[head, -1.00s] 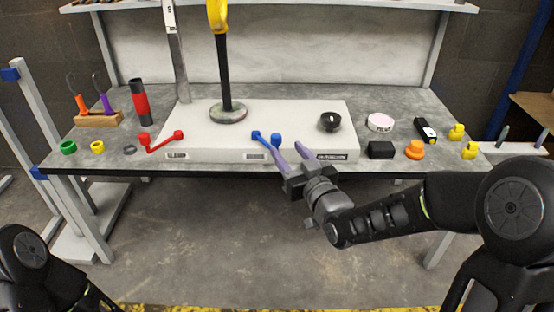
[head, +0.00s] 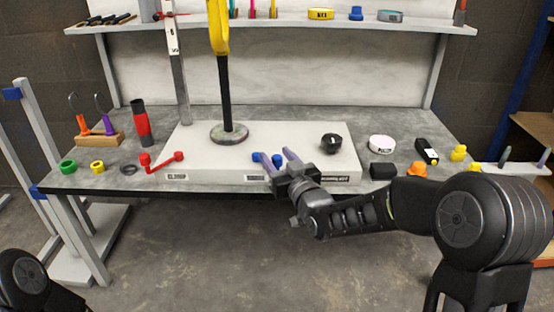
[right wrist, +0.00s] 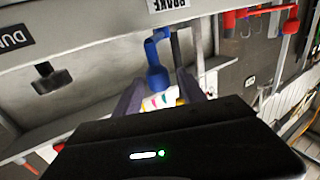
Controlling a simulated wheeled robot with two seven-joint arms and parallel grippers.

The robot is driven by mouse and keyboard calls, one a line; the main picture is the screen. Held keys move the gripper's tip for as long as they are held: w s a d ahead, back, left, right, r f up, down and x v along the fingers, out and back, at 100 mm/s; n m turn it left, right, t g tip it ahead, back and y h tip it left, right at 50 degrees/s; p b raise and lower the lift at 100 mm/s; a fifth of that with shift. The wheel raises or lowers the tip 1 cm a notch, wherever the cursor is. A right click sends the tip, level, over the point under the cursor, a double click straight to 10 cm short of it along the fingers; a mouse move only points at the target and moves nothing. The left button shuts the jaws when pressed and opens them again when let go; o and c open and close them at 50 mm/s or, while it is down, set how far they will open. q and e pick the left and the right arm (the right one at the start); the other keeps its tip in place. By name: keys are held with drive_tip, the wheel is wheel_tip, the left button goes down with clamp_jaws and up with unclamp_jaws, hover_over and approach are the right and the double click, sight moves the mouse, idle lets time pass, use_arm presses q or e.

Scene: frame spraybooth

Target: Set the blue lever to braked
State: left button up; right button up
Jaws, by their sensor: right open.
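The blue lever (head: 277,160) is on the white block (head: 210,177) on the workbench, partly hidden behind my right gripper. My right gripper (head: 279,157) is open, its two purple-grey fingers pointing at the lever from the front. In the right wrist view, the blue lever (right wrist: 155,68) shows as a bent bar with a round knob; the knob appears between the fingers (right wrist: 160,92). I cannot tell whether they touch it. An upside-down BRAKE label (right wrist: 168,4) shows beyond the lever. My left gripper is out of view.
A red lever (head: 165,162) sits on the block to the left. A yellow-topped black post (head: 225,90) stands behind, and a black knob (head: 331,143) is to the right. A black box (head: 382,171) and an orange knob (head: 416,169) lie near my right arm.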

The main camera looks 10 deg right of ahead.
clamp_jaws()
idle(0.6)
idle(0.9)
